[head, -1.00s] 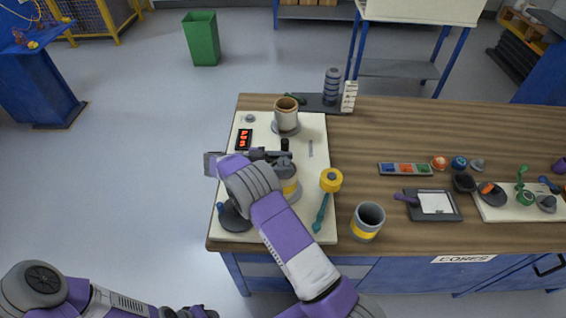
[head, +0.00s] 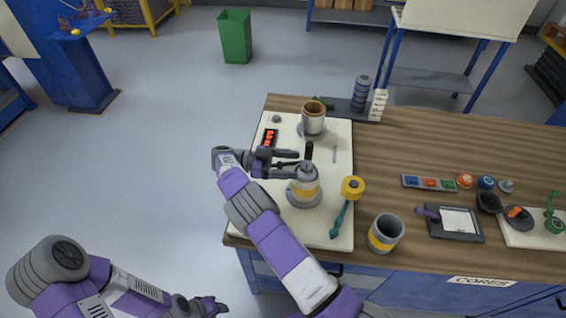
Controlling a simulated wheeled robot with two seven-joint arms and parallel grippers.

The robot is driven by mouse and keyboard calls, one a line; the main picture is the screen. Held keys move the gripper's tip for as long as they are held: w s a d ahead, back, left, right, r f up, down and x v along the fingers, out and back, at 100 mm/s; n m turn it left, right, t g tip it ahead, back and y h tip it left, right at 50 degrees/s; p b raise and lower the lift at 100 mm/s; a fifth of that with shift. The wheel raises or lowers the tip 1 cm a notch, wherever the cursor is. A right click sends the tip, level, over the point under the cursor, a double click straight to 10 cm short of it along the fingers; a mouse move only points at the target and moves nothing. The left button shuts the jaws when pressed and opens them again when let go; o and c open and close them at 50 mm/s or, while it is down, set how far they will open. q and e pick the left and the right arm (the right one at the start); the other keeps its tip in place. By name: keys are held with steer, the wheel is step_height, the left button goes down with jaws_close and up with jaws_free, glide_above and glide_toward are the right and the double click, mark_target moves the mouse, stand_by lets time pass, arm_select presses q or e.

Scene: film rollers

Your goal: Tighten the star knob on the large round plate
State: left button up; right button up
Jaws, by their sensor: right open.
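The large round plate (head: 291,199) is a grey disc on the cream board, with a grey and yellow cylinder (head: 306,184) standing on it. A small pale piece tops the cylinder; I cannot tell whether it is the star knob. My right gripper (head: 299,163) is open and empty, its two dark fingers pointing right. In the picture, the fingers lie just above and left of the cylinder top, near a black upright knob (head: 309,150); contact is unclear. My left gripper (head: 212,306) is low at the bottom edge, off the table, its jaws unclear.
The cream board (head: 343,220) also holds a red display (head: 269,138), a white-brown roller (head: 313,118) and a yellow-headed teal tool (head: 345,205). A grey-yellow cup (head: 385,232) stands right of the board.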

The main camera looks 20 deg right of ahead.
steer(key=shift+v, duration=1)
